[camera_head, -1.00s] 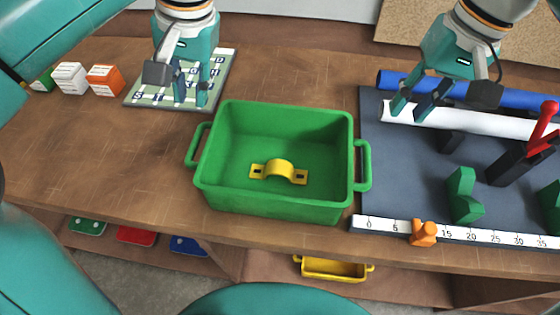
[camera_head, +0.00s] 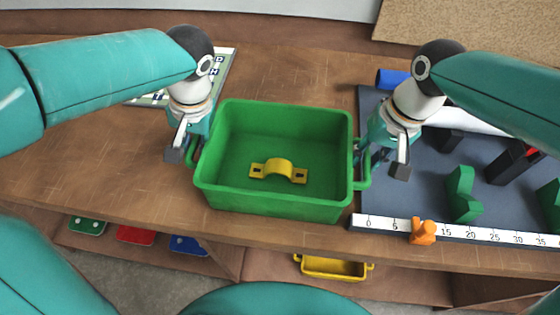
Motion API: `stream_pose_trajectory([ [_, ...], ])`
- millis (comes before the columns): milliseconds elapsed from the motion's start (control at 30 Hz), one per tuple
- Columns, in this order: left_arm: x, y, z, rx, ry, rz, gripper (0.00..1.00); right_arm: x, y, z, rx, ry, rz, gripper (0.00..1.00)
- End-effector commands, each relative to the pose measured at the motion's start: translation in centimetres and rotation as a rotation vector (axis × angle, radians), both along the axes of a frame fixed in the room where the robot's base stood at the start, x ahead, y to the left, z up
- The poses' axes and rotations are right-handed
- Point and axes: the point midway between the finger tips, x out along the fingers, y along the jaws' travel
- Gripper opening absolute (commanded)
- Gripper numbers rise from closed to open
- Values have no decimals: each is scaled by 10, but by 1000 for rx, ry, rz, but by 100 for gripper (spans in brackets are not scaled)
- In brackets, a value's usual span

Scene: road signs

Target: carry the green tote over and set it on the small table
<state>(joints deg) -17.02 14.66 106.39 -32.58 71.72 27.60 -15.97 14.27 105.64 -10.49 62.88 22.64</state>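The green tote (camera_head: 275,204) stands upright on the wooden workbench, with a yellow bracket (camera_head: 279,170) lying inside it. My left gripper (camera_head: 190,152) is at the tote's left handle, pointing down, its fingers partly hidden by its own body. My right gripper (camera_head: 372,158) is at the tote's right handle (camera_head: 363,172), its fingertips close to or around the handle. I cannot tell whether either gripper is closed on its handle. No small table can be made out for certain in this view.
A dark mat (camera_head: 420,190) on the right holds green blocks (camera_head: 462,194), a blue roll, a white roll and a ruler strip (camera_head: 480,233) with an orange piece (camera_head: 422,231). A lettered board (camera_head: 222,72) lies behind my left arm. A yellow tray (camera_head: 333,268) sits on a lower shelf.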

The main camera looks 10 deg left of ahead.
Motion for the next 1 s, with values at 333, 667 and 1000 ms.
stream_pose_trajectory([
  [333, 0, 1, -4, 0, 0, 0, 23, 0, 1, -4, 0, 0, 0, 29],
  [667, 0, 1, -4, 0, 0, -1, 0, 0, 1, -4, 0, -1, -1, 0],
  [1000, 0, 1, -3, 0, -2, -1, 0, 0, 0, -2, 1, -3, -2, 0],
])
